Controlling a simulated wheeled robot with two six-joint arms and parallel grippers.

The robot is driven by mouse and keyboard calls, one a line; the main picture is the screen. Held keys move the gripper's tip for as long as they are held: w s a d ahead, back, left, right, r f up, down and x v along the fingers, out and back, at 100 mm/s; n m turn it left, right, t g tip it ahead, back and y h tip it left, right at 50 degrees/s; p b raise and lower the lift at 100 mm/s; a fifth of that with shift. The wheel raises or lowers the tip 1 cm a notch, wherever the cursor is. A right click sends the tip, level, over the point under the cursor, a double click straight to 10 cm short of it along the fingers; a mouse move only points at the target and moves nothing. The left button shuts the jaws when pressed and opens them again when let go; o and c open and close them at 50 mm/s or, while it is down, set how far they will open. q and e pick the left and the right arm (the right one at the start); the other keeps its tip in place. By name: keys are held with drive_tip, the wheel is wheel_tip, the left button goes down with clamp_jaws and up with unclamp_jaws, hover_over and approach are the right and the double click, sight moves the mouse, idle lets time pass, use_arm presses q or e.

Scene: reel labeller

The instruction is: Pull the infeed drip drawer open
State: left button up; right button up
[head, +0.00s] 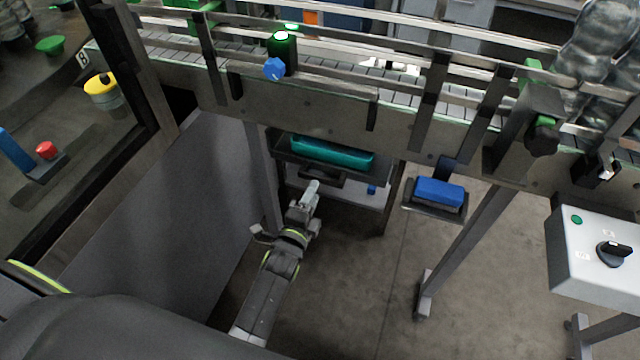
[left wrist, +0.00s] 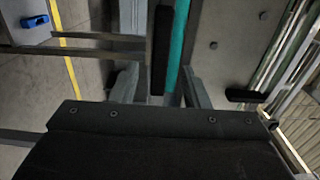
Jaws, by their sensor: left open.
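The infeed drip drawer (head: 283,146) is a dark, shallow tray under the conveyor, with a teal inside (head: 332,153). Its dark handle (head: 322,178) sticks out at the front, just below the tray. My left gripper (head: 311,188) is at the handle, coming from below in the head view, and hides part of it. In the left wrist view the handle (left wrist: 161,50) is a black upright bar beside the teal strip (left wrist: 181,42). The open fingers of the gripper (left wrist: 160,88) lie either side of the bar's line; contact cannot be told. My right gripper is not in view.
The conveyor (head: 300,100) with its rails runs above the drawer. A grey panel (head: 180,200) stands left of my arm. A blue block (head: 440,191) sits on a small bracket tray to the right. A control box (head: 590,255) is at far right. The floor in front is clear.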

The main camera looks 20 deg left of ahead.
sight(320, 179)
use_arm(q)
drive_tip(key=w+b, duration=0.3)
drive_tip(key=w, duration=0.2)
drive_tip(key=shift+w+f, duration=0.1)
drive_tip(key=shift+w, duration=0.2)
drive_tip(key=shift+w+d, duration=0.1)
drive_tip(key=shift+w, duration=0.1)
clamp_jaws()
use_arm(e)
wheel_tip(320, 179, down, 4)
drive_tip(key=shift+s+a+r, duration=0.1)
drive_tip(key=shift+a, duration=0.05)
